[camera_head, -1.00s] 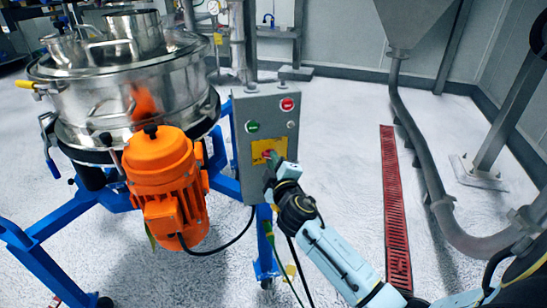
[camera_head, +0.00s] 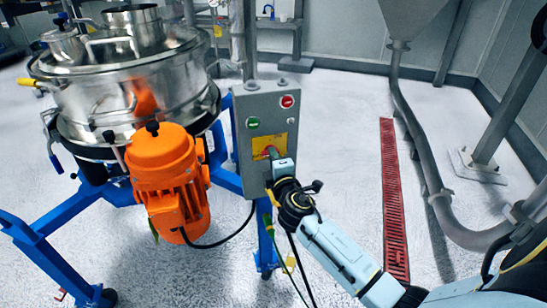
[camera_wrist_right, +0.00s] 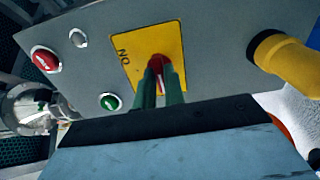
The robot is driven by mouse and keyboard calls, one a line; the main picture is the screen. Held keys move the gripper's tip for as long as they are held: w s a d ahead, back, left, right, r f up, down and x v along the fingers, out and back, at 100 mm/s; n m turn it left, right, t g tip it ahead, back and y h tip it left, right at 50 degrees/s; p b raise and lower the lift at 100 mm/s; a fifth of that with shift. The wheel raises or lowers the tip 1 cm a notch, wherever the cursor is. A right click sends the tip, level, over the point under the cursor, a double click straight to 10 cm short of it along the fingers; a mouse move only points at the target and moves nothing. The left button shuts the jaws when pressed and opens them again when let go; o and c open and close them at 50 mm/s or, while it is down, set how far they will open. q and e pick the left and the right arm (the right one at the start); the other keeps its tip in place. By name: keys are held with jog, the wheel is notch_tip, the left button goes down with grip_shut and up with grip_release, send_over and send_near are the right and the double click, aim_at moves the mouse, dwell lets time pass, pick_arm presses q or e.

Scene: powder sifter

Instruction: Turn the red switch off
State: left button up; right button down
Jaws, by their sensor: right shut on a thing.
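The red switch (camera_wrist_right: 157,62) sits on a yellow plate (camera_wrist_right: 130,45) on the grey control box (camera_head: 247,108). In the right wrist view the fingers of my right gripper (camera_wrist_right: 160,85) are closed around the switch's knob, and "ON" can be read on the plate. In the head view the right gripper (camera_head: 275,157) is at the plate and covers much of the switch. The knob's exact angle is hard to tell behind the fingers. My left gripper is not in view.
A red button (camera_head: 287,102) and a green button (camera_head: 253,123) are on the same box. The steel sifter (camera_head: 110,85) with its orange motor (camera_head: 163,170) stands left on a blue frame (camera_head: 35,250). A red floor grate (camera_head: 394,210) lies right, with clear floor between.

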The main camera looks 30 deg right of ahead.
jog(key=c, duration=1.5)
grip_release()
